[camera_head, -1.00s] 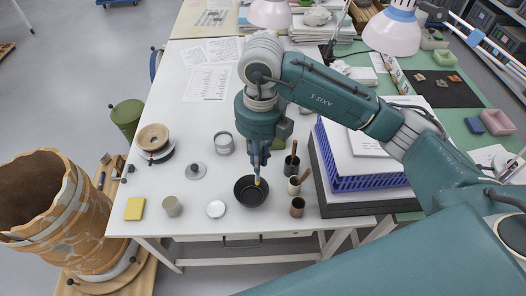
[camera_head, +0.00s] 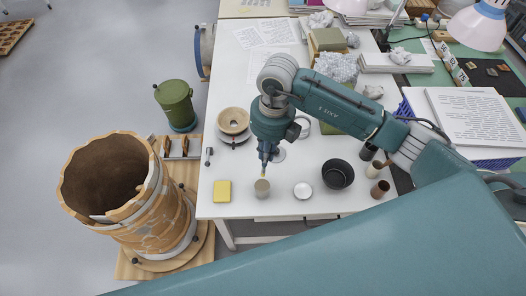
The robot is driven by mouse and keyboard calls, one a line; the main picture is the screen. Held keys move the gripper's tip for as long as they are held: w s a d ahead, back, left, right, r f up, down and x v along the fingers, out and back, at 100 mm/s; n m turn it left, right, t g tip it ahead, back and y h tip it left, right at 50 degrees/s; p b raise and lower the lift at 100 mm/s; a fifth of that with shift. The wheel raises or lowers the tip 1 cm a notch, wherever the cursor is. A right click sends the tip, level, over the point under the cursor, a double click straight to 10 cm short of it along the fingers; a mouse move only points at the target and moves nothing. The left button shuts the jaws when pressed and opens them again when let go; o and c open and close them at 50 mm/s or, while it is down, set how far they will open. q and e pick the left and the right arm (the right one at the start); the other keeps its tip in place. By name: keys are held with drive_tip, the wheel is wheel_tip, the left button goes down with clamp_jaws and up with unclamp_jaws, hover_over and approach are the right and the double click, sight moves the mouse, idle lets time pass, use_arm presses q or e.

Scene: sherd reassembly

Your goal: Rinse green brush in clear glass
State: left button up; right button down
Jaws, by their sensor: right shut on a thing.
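My right gripper (camera_head: 267,158) points down over the front of the white table. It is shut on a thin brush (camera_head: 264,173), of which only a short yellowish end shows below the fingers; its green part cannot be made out. A small greyish, cloudy cup (camera_head: 262,188), which seems to be the clear glass, stands upright right under the brush. The brush end is at or just above the cup's mouth; I cannot tell if it is inside. My left gripper is not in view.
Right of the cup are a white dish (camera_head: 303,191), a black bowl (camera_head: 338,174) and a brown cup (camera_head: 380,189). A yellow sponge (camera_head: 222,191) lies left of it. A large pieced-together vessel (camera_head: 135,200) stands off the white table (camera_head: 225,110) at the left.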

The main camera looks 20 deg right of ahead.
drive_tip(key=shift+d+f, duration=0.15)
drive_tip(key=shift+f, duration=0.15)
drive_tip(key=shift+d+f+b, duration=0.1)
drive_tip(key=shift+f+b, duration=0.2)
drive_tip(key=shift+b, duration=0.05)
drive_tip(key=shift+f, duration=0.3)
use_arm(q)
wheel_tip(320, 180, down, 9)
drive_tip(key=b, duration=0.8)
use_arm(e)
wheel_tip(320, 180, down, 10)
drive_tip(key=shift+a+r, duration=0.15)
drive_tip(key=shift+a, duration=0.2)
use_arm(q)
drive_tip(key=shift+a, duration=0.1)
